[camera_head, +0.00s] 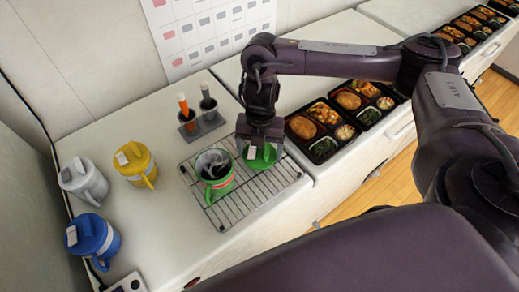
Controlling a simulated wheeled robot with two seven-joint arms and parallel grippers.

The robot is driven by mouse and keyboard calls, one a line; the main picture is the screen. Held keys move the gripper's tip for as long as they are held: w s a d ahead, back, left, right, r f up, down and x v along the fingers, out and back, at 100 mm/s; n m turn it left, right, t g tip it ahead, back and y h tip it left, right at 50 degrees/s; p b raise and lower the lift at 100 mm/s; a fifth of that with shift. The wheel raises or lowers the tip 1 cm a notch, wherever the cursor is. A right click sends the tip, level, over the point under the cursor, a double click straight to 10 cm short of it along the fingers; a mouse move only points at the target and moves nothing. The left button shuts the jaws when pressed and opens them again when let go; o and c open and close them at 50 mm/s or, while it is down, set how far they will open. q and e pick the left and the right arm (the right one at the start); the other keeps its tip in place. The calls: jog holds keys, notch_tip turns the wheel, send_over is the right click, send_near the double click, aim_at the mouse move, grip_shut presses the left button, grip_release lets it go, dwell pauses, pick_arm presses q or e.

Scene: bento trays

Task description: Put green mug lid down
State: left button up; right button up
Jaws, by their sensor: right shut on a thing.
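The green mug lid (262,158) is in my right gripper (258,148), which points down over the right part of the wire rack (230,213). The gripper is shut on the lid. The lid's underside is hard to see, so I cannot tell whether it touches the rack. The green mug (218,185) stands upright and open on the rack, just left of the lid, with its dark inside showing. My left gripper is not in view.
Lidded mugs in white (84,181), yellow (136,165) and blue (93,238) stand on the counter at left. A grey holder (202,127) with two upright sticks is behind the rack. Bento trays (323,154) lie right of the gripper. The front counter edge is close to the rack.

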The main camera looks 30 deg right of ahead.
aim_at(260, 150)
jog(key=shift+f, duration=0.15)
jog(key=shift+f, duration=0.2)
jog(key=o, duration=0.9)
jog(key=shift+r, duration=0.55)
jog(key=r, duration=0.3)
jog(key=r+p, duration=0.1)
jog(key=r, duration=0.3)
jog(key=w+d+r+p, duration=0.1)
jog(key=r, duration=0.3)
jog(key=shift+w+r, duration=0.1)
jog(key=shift+r, duration=0.05)
jog(key=shift+a, duration=0.1)
